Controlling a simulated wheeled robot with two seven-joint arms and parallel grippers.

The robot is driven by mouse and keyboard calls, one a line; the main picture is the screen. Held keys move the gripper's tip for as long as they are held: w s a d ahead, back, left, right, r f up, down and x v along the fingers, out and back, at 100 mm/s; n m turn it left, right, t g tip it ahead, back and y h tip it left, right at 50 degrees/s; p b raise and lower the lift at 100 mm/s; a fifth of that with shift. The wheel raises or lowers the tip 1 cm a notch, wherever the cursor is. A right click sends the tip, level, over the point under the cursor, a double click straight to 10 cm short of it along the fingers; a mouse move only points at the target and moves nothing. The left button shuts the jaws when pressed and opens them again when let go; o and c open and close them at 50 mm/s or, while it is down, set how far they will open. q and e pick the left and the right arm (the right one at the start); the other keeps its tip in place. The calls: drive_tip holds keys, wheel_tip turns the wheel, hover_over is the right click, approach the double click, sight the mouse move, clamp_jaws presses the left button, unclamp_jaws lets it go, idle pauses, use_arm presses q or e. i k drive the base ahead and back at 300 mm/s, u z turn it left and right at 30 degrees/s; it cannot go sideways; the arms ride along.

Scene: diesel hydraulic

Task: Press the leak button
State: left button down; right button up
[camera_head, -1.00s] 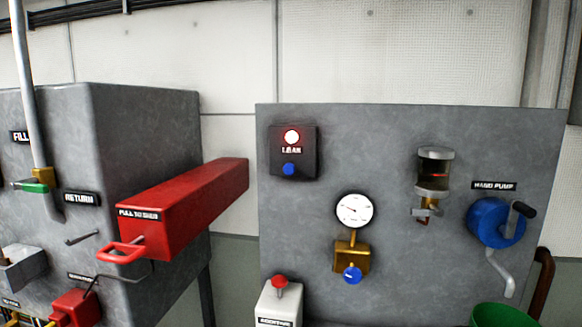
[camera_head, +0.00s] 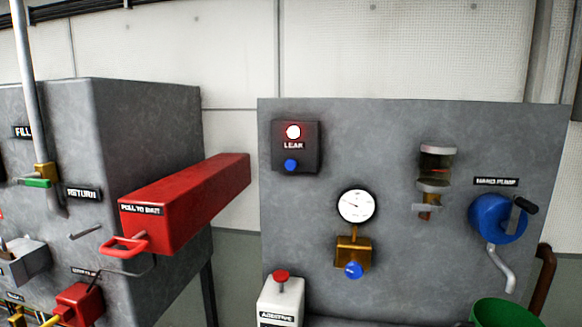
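A dark box labelled LEAK (camera_head: 311,147) is mounted at the upper left of the grey panel (camera_head: 400,135). A red lamp (camera_head: 293,132) glows at its top, above the label. A blue button (camera_head: 290,165) sits below the label. Neither of my grippers shows in the head view, and nothing touches the box.
A long red box (camera_head: 185,200) with a red handle (camera_head: 125,245) juts out left of the panel. A gauge (camera_head: 356,206) with a blue knob (camera_head: 354,270), a blue hand pump (camera_head: 497,218) and a white container (camera_head: 280,303) with a red top are nearby.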

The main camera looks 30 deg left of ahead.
sight(290, 165)
drive_tip(key=z, duration=0.95)
drive_tip(key=i, duration=0.35)
drive_tip(key=u, duration=0.9)
